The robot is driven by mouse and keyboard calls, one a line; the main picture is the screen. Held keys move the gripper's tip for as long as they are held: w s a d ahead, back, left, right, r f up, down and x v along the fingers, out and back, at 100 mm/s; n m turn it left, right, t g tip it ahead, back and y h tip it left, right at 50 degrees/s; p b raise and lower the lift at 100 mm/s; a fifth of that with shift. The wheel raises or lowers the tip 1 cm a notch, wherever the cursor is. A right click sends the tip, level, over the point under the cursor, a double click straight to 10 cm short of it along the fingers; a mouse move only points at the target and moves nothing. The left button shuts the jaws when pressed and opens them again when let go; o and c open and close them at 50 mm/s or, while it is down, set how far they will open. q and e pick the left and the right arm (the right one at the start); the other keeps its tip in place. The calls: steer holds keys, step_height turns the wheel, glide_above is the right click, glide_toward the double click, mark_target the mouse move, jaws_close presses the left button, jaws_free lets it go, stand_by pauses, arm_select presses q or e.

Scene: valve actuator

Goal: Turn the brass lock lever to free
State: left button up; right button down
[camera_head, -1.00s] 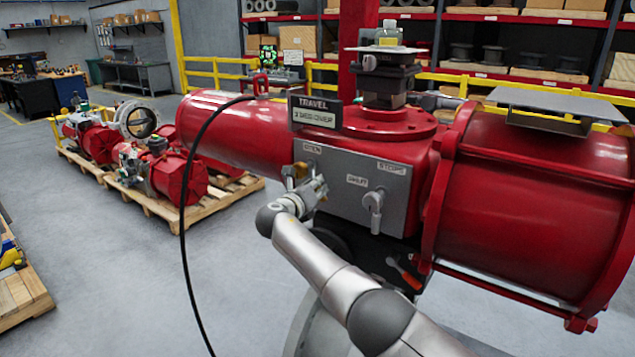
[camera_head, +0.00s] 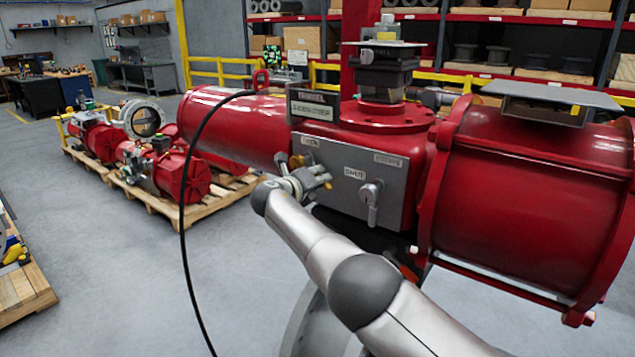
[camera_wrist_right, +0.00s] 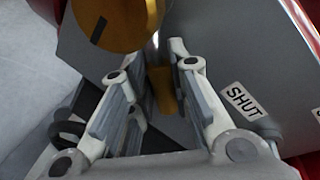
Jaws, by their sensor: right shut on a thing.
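The brass lock lever (camera_head: 295,161) sits at the left end of the grey panel (camera_head: 340,180) on the red actuator. In the right wrist view its round brass hub (camera_wrist_right: 122,20) with a dark mark is at the top, and its brass arm (camera_wrist_right: 163,95) reaches down between the fingers. My right gripper (camera_head: 322,180) is at the panel's lower left. In the wrist view the right gripper (camera_wrist_right: 160,75) is closed about the brass arm; the exact contact is partly hidden. My left gripper is not in view.
A SHUT label (camera_wrist_right: 242,102) is near the fingers. A black cable (camera_head: 183,210) hangs at the left. The large red cylinder (camera_head: 530,200) fills the right side.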

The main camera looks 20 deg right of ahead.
stand_by(0.7)
steer(key=c, duration=1.3)
jaws_free()
steer(key=shift+c, duration=0.2)
steer(key=v, duration=1.2)
